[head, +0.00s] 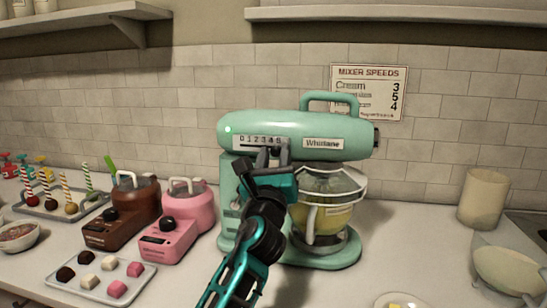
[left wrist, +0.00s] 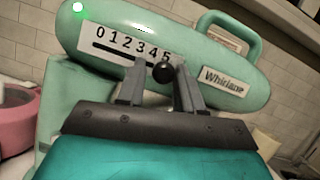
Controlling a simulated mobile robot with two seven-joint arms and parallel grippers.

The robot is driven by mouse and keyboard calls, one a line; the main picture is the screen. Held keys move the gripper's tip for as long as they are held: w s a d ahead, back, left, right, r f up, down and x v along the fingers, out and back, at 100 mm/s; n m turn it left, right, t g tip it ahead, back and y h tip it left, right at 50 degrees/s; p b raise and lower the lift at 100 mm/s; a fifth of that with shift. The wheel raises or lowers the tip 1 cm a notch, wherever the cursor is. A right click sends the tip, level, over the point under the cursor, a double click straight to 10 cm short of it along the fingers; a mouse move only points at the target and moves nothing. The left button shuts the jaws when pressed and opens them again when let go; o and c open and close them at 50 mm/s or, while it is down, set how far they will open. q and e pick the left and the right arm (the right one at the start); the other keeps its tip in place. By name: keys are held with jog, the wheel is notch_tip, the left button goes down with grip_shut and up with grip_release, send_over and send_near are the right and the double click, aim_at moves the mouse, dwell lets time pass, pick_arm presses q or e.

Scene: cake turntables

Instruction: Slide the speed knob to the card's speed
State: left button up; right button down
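The teal mixer (head: 290,135) has a white speed scale (left wrist: 130,45) numbered 0 to 5 above a dark slot. The black round speed knob (left wrist: 162,72) sits near the scale's right end, around 4 to 5; the exact mark is unclear. My left gripper (head: 268,155) is at the scale. In the left wrist view its two fingers (left wrist: 159,72) stand either side of the knob, with a small gap showing. The speed card (head: 368,92) on the wall reads "MIXER SPEEDS", with Cream 3, then 5 and 4 beside blurred names. My right gripper is out of view.
The mixer's bowl (head: 325,217) holds something yellow under a clear cover. A pink machine (head: 182,215) and a brown one (head: 128,213) stand left of the mixer. A tray of sweets (head: 100,276) lies in front of them. A green light (left wrist: 77,7) glows on the mixer head.

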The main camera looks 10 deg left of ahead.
pick_arm(q)
jog(key=shift+o, duration=0.6)
jog(key=v, duration=1.2)
jog(key=shift+s+b, duration=0.4)
jog(key=shift+f, duration=0.15)
